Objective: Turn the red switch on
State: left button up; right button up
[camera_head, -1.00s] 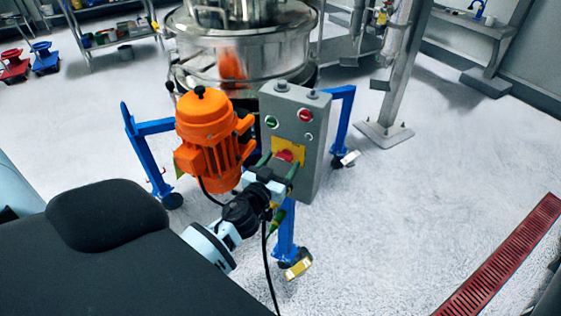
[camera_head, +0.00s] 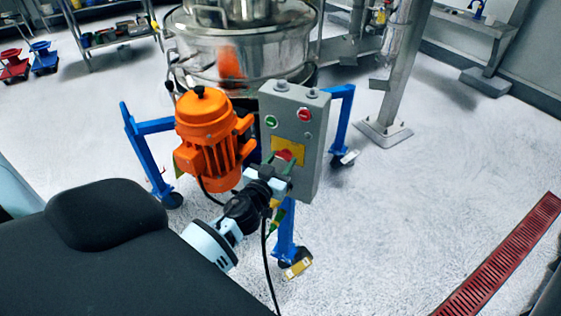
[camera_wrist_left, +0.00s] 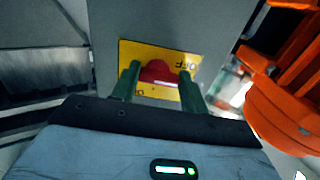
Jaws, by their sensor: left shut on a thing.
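The red switch (camera_head: 284,155) sits on a yellow plate on the front of the grey control box (camera_head: 307,160). My left gripper (camera_head: 281,163) comes up to it from below and partly covers it. In the left wrist view, the red switch (camera_wrist_left: 157,72) lies between the two green fingers of my left gripper (camera_wrist_left: 159,80), which are shut on it. The yellow plate (camera_wrist_left: 150,50) appears upside down there, with "OFF" readable at its right. My right gripper is not in view.
An orange motor (camera_head: 208,135) stands close to the left of the control box; it also shows in the wrist view (camera_wrist_left: 285,110). A blue frame (camera_head: 143,145) and a steel sifter drum (camera_head: 240,50) are behind.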

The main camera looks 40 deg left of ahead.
pick_arm(q)
jog(key=m, duration=0.3)
jog(key=shift+m, duration=0.4)
jog(key=m, duration=0.4)
jog(key=shift+a+r+m, duration=0.1)
jog(key=shift+r+m, duration=0.1)
jog(key=shift+m, duration=0.1)
jog(key=m, duration=0.4)
jog(key=shift+r+m, duration=0.1)
jog(key=shift+m, duration=0.2)
jog(key=m, duration=0.4)
jog(key=shift+m+p, duration=0.3)
jog(key=o, duration=1)
